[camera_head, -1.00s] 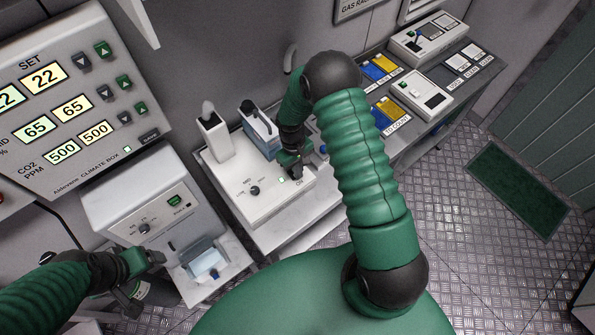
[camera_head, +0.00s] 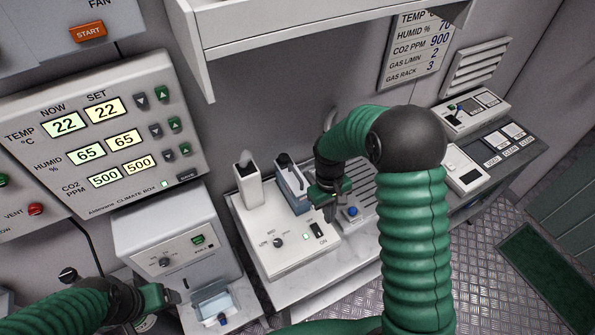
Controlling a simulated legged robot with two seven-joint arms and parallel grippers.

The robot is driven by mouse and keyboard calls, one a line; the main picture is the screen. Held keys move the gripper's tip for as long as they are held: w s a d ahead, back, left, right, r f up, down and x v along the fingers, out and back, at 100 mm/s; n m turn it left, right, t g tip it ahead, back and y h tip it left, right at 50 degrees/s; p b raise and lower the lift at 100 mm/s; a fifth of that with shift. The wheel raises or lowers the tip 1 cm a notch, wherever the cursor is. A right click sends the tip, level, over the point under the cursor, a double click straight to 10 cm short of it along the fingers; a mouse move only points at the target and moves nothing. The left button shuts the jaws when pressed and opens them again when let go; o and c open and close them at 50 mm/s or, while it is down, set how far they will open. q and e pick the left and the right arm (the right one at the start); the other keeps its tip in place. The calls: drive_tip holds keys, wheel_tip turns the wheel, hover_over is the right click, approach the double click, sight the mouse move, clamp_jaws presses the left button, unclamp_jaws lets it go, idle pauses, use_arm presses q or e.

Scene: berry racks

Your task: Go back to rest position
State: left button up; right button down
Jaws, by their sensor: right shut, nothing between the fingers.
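My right arm rises from the bottom right and bends left, its green sleeve ending in a dark wrist. My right gripper (camera_head: 329,213) points down, shut and empty, above the right part of the white instrument (camera_head: 290,243), close to its ON switch (camera_head: 319,231). I cannot tell whether it touches anything. My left gripper (camera_head: 168,298) is low at the left, in front of the grey box (camera_head: 177,239) and left of a small clear-lidded holder (camera_head: 213,304). Its fingers are small and partly hidden, so its opening is unclear.
The climate box panel (camera_head: 105,130) fills the left wall. A white shelf (camera_head: 300,30) juts out above. A blue cuvette-like block (camera_head: 291,186) stands on the instrument.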

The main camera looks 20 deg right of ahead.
drive_tip(key=s+a+m+t+b, duration=0.1)
drive_tip(key=s+a+t+b, duration=0.3)
drive_tip(key=s+a+b, duration=0.3)
drive_tip(key=shift+s+a+r, duration=0.25)
drive_tip(key=shift+s+r, duration=0.05)
drive_tip(key=shift+s, duration=0.75)
drive_tip(key=shift+a, duration=0.2)
